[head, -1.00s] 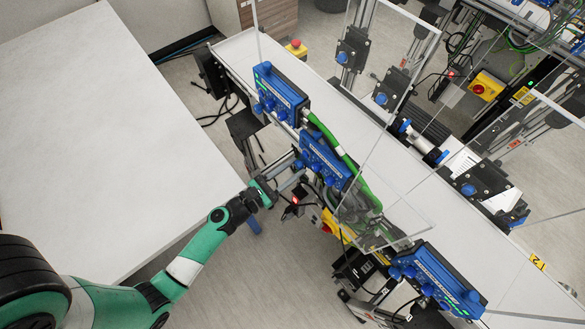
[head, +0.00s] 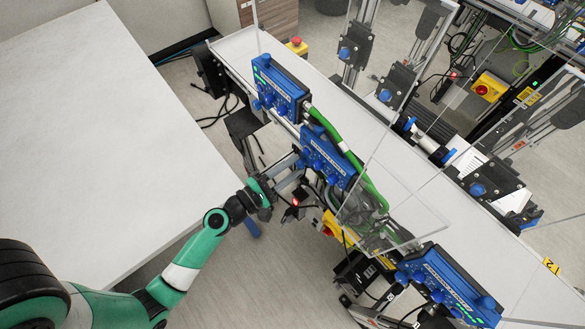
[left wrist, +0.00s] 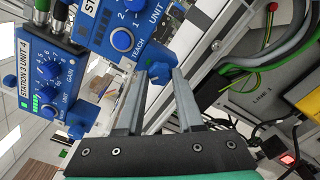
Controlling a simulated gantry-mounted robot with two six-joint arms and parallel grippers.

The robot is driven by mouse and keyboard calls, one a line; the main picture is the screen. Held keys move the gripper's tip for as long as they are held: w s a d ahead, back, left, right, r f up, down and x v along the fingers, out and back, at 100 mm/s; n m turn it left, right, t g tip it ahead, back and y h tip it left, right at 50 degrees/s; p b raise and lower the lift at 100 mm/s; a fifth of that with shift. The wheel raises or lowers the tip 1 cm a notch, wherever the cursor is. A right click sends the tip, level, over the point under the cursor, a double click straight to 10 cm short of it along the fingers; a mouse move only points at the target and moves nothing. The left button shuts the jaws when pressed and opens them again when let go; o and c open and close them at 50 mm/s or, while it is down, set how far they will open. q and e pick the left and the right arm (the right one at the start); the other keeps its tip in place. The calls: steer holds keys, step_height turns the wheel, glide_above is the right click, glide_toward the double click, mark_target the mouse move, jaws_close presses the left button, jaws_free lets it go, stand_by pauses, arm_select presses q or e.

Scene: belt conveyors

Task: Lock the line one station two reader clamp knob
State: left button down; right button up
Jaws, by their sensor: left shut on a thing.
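My left gripper (head: 290,180) reaches the lower left side of the middle blue reader unit (head: 328,158) on the near side of the conveyor. In the left wrist view its two grey fingers (left wrist: 158,88) are shut on a blue clamp knob (left wrist: 159,72) just below the unit's front face. That blue unit (left wrist: 120,18) shows there with a round knob marked TEACH; its station label is cut off. Another blue unit, labelled STATION 3 UNIT 4 (left wrist: 47,80), stands to its left. My right gripper is not in view.
The white conveyor (head: 400,165) runs diagonally behind the units. Clear panels (head: 385,190) and green cables (head: 340,145) are close to the middle unit. Another blue unit (head: 450,285) is at lower right. A bare white table (head: 100,130) fills the left.

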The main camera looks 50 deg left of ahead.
arm_select(q)
steer(key=m+b, duration=0.2)
steer(key=m, duration=0.3)
steer(key=shift+m, duration=0.4)
steer(key=shift+r+m+b, duration=0.1)
steer(key=shift+m+b, duration=0.85)
steer(key=shift+m, duration=1.35)
steer(key=c, duration=0.5)
jaws_free()
steer(key=shift+c, duration=0.2)
